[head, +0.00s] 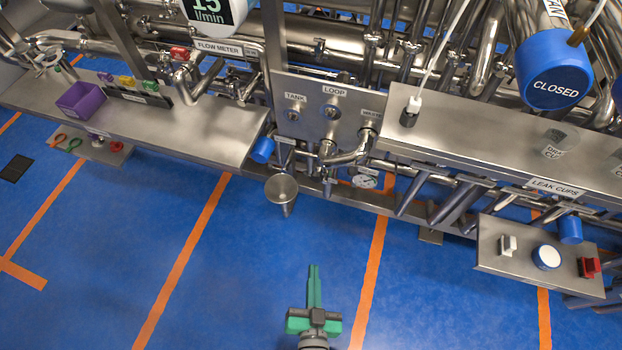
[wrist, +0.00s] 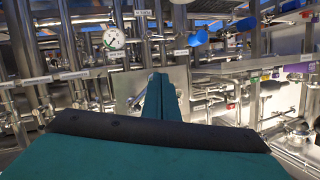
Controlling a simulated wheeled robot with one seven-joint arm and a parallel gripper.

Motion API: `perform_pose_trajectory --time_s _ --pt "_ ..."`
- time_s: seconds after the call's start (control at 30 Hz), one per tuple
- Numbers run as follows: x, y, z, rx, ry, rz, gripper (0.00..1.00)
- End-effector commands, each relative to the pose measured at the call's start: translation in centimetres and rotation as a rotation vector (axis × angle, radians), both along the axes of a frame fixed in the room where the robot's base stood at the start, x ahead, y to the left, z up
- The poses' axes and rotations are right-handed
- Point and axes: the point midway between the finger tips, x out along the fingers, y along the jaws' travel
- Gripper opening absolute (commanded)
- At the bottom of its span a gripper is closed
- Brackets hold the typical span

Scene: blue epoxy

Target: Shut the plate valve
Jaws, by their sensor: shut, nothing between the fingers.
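A steel plate (head: 345,115) with ports labelled TANK, LOOP and a third label hard to read stands at the centre of the head view. Curved pipes join its lower part. A blue part (head: 263,149) sits at its left, beside a small label; I cannot tell if it is the plate valve's handle. My green gripper (head: 313,268) is shut and empty over the blue floor, well short of the plate. The wrist view shows its closed fingers (wrist: 158,76) pointing at steel pipework. A blue handle (wrist: 197,39) shows there above a small label, apart from the fingers.
A blue CLOSED cap (head: 555,87) is upper right. The front floor is clear.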

Motion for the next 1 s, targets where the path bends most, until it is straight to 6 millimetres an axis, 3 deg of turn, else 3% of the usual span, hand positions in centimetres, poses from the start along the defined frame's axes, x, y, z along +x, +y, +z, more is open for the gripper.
perform_pose_trajectory --time_s 0.03,0.3,0.5,0.6,0.7,1.0 --pt "2.1 -0.1 -0.9 0.033 -0.002 -0.010 0.00" --pt "12.3 -0.8 -5.0 0.235 0.024 -0.068 0.00" --pt "19.9 -1.1 -6.2 0.376 0.043 -0.106 0.00" --pt "22.7 -1.2 -6.3 0.429 0.053 -0.118 0.00" --pt "24.7 -1.3 -6.3 0.465 0.059 -0.126 0.00" --pt "27.3 -1.3 -6.7 0.493 0.065 -0.134 0.00"
